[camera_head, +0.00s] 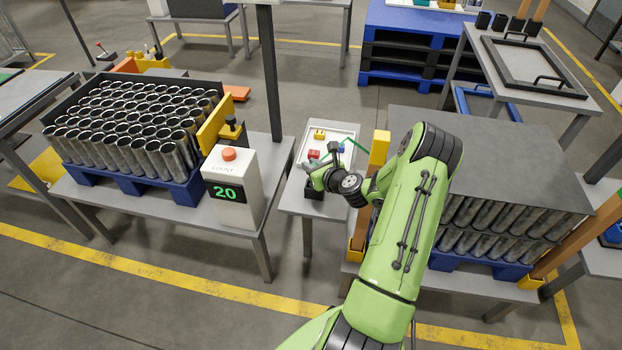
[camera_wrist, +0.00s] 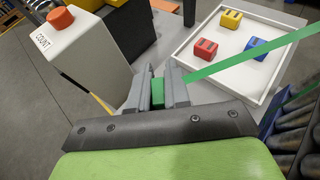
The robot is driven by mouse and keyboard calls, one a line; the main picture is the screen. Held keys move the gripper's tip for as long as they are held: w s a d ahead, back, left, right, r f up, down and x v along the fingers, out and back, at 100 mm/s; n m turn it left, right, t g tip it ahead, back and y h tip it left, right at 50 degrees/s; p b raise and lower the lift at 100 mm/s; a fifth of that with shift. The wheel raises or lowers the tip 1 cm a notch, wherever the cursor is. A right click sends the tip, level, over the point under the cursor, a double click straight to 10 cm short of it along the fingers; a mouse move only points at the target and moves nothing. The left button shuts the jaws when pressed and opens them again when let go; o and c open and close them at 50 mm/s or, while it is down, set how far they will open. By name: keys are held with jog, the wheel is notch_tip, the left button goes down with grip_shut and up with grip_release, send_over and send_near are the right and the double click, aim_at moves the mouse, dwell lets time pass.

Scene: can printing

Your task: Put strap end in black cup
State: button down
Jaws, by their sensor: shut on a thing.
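My gripper (camera_head: 312,166) is over the small grey table in the middle. In the wrist view my gripper (camera_wrist: 158,92) is shut on the green strap end, which shows as a green block (camera_wrist: 157,90) between the fingers. The green strap (camera_wrist: 255,58) runs off to the upper right of that view, over the white tray. In the head view a piece of the green strap (camera_head: 356,145) shows behind the wrist. I cannot make out the cup in the wrist view.
The white tray (camera_head: 347,130) holds red, yellow and blue blocks. The white counter box (camera_head: 233,190), reading 20, stands to the left. A crate of cans (camera_head: 130,125) is farther left. A covered can stack (camera_head: 500,150) is on the right, with a yellow-topped post (camera_head: 379,148) close to my arm.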

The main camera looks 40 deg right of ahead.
notch_tip(320, 180, down, 3)
jog(key=shift+f+b, duration=0.1)
jog(key=shift+b, duration=0.4)
jog(key=c, duration=1.1)
grip_release()
